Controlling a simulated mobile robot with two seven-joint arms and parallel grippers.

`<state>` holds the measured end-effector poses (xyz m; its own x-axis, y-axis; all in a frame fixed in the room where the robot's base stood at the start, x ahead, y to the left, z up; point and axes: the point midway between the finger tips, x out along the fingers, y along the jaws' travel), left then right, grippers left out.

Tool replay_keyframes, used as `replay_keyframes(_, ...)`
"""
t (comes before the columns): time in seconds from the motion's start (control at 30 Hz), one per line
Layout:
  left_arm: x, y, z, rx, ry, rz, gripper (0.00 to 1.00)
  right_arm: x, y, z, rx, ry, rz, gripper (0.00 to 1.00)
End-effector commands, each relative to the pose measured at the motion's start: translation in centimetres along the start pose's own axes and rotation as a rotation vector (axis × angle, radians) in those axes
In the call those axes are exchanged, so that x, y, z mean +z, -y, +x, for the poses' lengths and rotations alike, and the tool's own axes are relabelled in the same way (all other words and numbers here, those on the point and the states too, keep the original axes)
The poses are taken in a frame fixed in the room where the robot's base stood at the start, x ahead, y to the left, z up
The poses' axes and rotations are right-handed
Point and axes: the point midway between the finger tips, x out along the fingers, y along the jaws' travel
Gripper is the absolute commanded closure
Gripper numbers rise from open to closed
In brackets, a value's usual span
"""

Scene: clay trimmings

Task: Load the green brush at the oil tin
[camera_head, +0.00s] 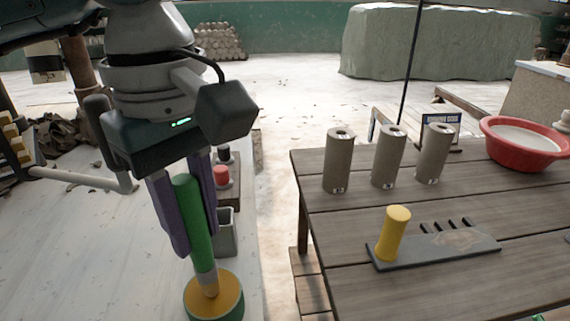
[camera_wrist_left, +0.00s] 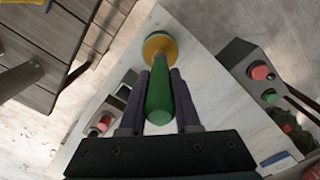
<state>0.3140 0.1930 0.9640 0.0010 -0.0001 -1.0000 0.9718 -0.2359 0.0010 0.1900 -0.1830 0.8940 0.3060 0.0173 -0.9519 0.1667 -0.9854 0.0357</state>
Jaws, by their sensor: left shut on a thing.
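My left gripper (camera_head: 187,222) points down with its purple fingers shut on the green brush (camera_head: 194,222). The brush is nearly upright, with its pale lower end (camera_head: 208,284) over the oil tin (camera_head: 230,306). The tin is round and green-walled with a golden top surface. The lower end meets that golden surface in the picture; I cannot tell how deep it sits. In the left wrist view the brush handle (camera_wrist_left: 158,100) lies between the fingers, and the tin (camera_wrist_left: 160,47) shows beyond it. My right gripper is not in view.
The tin stands on a pale worktop (camera_head: 90,260). A grey box (camera_head: 225,235) and a red button (camera_head: 221,174) are close behind. On the wooden table (camera_head: 450,290) stand several grey cylinders (camera_head: 388,158), a yellow-handled item (camera_head: 393,235) on a slotted board (camera_head: 460,246), and a red bowl (camera_head: 525,162).

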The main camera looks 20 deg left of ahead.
Motion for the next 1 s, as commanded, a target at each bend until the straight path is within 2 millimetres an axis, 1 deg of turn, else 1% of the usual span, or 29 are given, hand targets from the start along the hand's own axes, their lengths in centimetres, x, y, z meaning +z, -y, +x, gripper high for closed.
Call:
replay_keyframes(0.17,-0.1,0.1,0.2,-0.003,-0.003,-0.002,1.00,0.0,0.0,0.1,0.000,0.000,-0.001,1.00)
replay_keyframes(0.33,-0.1,0.1,-0.4,-0.003,-0.003,-0.002,1.00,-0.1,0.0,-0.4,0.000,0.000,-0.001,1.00)
replay_keyframes(1.0,0.0,0.0,-6.5,0.000,-0.001,-0.001,1.00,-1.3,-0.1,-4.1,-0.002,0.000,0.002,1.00)
